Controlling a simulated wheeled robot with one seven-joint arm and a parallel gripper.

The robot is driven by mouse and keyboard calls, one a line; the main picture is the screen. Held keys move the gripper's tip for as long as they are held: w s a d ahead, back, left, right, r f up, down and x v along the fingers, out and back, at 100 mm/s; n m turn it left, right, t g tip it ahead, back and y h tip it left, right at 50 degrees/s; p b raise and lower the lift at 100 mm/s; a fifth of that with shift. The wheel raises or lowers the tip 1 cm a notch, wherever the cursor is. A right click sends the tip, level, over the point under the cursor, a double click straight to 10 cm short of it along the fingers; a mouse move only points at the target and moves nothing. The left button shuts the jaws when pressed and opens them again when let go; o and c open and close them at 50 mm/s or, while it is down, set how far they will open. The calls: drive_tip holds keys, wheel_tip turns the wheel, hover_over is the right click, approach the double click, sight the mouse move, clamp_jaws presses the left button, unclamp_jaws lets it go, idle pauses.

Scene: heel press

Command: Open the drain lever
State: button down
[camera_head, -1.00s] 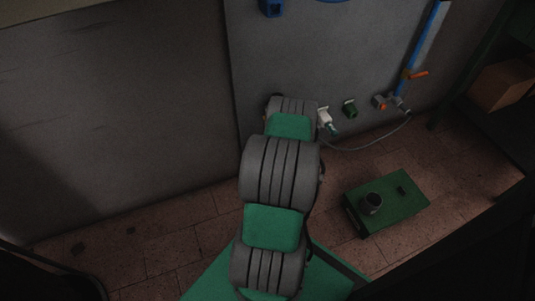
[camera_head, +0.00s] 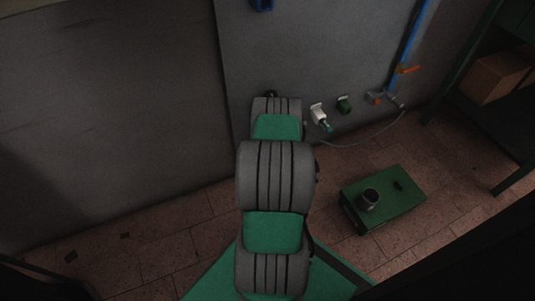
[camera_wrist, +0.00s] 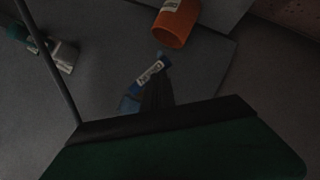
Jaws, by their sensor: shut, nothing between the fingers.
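My gripper (camera_wrist: 157,97) shows in the wrist view as dark, narrow fingers that look shut and empty. Their tips are close to a small blue piece with a white label (camera_wrist: 150,75) in front of the grey panel; I cannot tell whether they touch it. An orange, tube-like part (camera_wrist: 175,22) with a label is just above and to the right. I cannot tell for sure which of these is the drain lever. In the head view my arm hides the gripper and the wall in front of it. An orange lever (camera_head: 408,69) sits on the blue pipe at the right.
A grey hose (camera_head: 365,140) hangs below. A green box (camera_head: 390,200) with a metal cup (camera_head: 368,198) stands on the floor. A carton (camera_head: 497,75) is on the right shelf.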

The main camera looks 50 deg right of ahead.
drive_tip(key=shift+r, duration=0.15)
drive_tip(key=p+v, duration=0.2)
drive_tip(key=v, duration=0.6)
drive_tip(key=shift+d, duration=0.1)
idle(0.4)
